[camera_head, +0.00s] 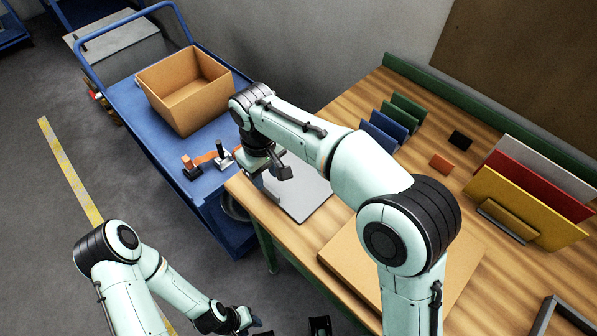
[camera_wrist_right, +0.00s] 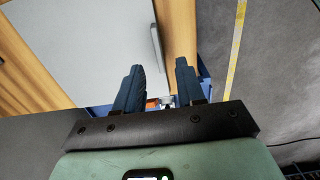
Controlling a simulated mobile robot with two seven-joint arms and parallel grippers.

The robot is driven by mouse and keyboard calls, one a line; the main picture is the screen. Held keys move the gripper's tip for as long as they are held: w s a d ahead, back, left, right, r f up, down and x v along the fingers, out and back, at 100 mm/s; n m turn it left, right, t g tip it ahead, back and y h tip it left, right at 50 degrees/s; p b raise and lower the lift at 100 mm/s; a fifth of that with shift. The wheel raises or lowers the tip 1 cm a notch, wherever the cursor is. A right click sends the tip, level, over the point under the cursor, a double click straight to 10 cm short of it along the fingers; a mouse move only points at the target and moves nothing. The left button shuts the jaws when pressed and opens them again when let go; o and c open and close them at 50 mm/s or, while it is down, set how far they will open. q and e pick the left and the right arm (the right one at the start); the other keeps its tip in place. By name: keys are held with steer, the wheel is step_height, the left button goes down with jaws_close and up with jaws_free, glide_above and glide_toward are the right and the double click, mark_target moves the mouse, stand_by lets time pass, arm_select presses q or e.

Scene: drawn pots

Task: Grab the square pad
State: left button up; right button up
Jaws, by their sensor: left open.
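A flat light-grey square panel (camera_head: 303,195) lies at the left end of the wooden table. It also fills the upper left of the right wrist view (camera_wrist_right: 75,45), with a raised grey strip along one edge. An orange square (camera_head: 441,163) and a black square (camera_head: 460,140) lie farther back on the table; I cannot tell which of these is the square pad. My right gripper (camera_head: 276,172) is over the table's left end by the grey panel; its fingers (camera_wrist_right: 160,88) are apart and empty. My left gripper (camera_head: 248,321) is low at the bottom, open, away from the table.
A blue cart (camera_head: 150,112) on the left carries an open cardboard box (camera_head: 185,88) and orange-handled clamps (camera_head: 205,158). Green and blue upright plates (camera_head: 390,122) stand at the table's back; yellow, red and white boards (camera_head: 525,205) stand right. A brown board (camera_head: 350,258) lies in front.

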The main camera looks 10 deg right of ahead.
mark_target(269, 189)
steer(key=shift+d+f+b, duration=0.15)
steer(key=shift+f+b, duration=0.2)
steer(key=shift+f, duration=2.35)
jaws_close()
